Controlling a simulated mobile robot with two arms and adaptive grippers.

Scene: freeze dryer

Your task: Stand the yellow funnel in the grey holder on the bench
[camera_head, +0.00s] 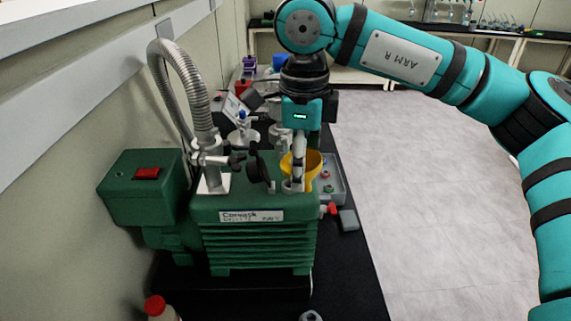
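The yellow funnel (314,163) shows behind the green pump, partly covered by my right gripper. My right gripper (298,182) points down from the arm that comes in from the right. Its fingers overlap the funnel's near left side in the picture. I see them nearly edge-on, so I cannot tell whether they grip the funnel or are in front of it. The grey holder is not clear to me; a small grey block (349,220) lies on the bench right of the pump, and I cannot tell if it is the holder. My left gripper is not in view.
The green pump (255,240) with a ribbed metal hose (185,75) fills the front of the black bench (355,275). A grey tray (335,185) with small items lies behind it. A red-capped bottle (158,308) stands front left. Open floor lies to the right.

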